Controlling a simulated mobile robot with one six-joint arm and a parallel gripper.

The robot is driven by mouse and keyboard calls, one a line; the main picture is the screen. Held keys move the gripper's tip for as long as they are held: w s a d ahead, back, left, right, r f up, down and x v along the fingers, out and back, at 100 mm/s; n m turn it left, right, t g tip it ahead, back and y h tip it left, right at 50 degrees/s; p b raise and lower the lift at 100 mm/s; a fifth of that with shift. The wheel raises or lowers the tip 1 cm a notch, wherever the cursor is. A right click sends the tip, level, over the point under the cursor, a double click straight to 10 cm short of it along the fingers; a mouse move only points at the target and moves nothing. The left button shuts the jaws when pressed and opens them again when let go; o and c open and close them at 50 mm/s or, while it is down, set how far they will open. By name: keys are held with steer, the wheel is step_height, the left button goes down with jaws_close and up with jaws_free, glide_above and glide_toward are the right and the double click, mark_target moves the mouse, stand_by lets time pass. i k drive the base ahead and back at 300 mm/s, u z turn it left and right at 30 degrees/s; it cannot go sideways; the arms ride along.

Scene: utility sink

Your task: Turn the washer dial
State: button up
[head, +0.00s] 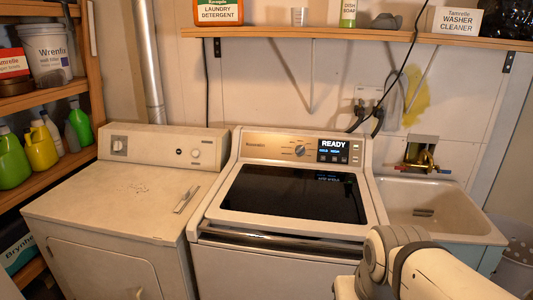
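The washer (295,188) stands in the middle, a white top-loader with a dark glass lid that looks closed. Its dial (300,151) is a small round knob on the tan control panel at the back. Right of the dial, a black display (333,151) reads "READY". My white and grey arm shows at the lower right, in front of the washer's right side and the sink. My gripper is not in view.
A dryer (125,185) stands left of the washer, and a utility sink (435,205) with a brass faucet (420,160) stands right. A wooden shelf (350,38) with bottles and boxes runs above. A storage rack (45,95) stands at left. Space above the washer lid is clear.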

mark_target(300, 149)
steer(key=i, duration=1)
steer(key=u, duration=0.05)
